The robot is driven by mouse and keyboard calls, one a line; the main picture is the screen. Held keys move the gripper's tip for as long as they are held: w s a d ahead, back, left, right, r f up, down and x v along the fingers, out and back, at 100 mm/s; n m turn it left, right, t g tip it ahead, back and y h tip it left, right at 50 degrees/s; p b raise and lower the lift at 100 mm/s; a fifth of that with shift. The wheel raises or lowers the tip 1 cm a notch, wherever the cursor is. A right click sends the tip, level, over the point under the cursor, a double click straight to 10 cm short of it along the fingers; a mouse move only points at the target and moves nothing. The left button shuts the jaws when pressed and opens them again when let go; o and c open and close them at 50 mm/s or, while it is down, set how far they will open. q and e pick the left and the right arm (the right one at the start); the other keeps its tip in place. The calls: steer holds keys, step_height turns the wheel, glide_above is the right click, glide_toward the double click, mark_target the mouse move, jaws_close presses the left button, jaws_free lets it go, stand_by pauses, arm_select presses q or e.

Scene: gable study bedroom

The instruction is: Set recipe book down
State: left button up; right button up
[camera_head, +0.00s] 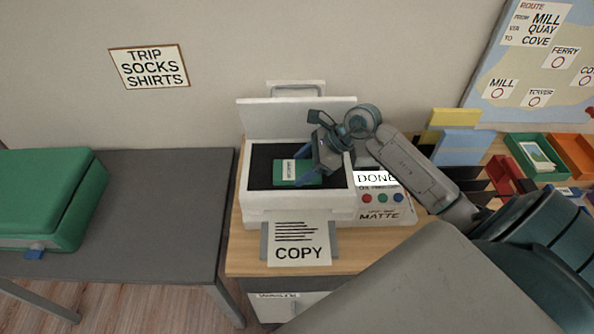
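A green book (309,181) with a white label lies in the dark bed of a white copier (247,204), whose lid (262,115) is raised; I take it for the recipe book. My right gripper (301,168) reaches in from the right, pointing down at the book's right part. Its blue fingers are at the book and hide some of it. I cannot tell whether they grip it or only stand beside it. My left gripper is not in view.
A printed COPY sheet (298,239) sticks out of the copier's front. The panel reads DONE (375,178). A grey table (165,205) with a green case (50,190) stands left. Upright folders (458,148) and trays (535,160) fill the right side.

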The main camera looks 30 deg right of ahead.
steer(key=c, duration=0.3)
steer(key=shift+r, duration=0.15)
